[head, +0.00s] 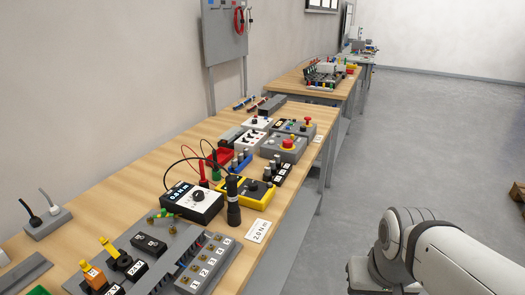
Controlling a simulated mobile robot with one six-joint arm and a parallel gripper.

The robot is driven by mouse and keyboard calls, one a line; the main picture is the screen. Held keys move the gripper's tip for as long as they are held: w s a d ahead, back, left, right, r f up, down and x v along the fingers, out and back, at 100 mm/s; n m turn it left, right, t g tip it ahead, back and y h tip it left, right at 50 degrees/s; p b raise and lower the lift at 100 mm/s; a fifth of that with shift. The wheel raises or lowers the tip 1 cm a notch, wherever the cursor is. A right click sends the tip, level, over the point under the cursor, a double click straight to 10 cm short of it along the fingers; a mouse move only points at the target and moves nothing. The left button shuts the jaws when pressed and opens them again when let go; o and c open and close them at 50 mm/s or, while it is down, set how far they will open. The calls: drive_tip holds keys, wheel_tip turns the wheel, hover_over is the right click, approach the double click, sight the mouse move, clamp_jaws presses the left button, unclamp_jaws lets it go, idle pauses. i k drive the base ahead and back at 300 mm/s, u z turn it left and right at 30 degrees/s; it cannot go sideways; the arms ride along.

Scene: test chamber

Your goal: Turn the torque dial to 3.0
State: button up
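A black upright tool like a torque driver (233,203) stands near the front edge of the wooden bench. A white card (259,231) lies to its right, and its small print looks like "2.0 N m". A black and white meter box (193,201) with a round black knob is left of the tool. A yellow box (257,199) with a dark knob sits just behind it. I cannot tell for certain which part is the torque dial, and no dial setting is readable. My gripper is outside the view; only my white arm shows at the lower right, apart from the bench.
Numbered grey blocks (207,265) and a grey plate with orange- and black-handled parts fill the near bench. Grey control boxes with red buttons (288,146) and a red bin (220,157) stand farther back. Open floor (405,150) lies right of the bench.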

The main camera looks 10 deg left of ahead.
sight(199, 196)
drive_tip(key=u, duration=3.2)
drive_tip(key=k, duration=1)
drive_tip(key=z, duration=1.75)
drive_tip(key=i, duration=1)
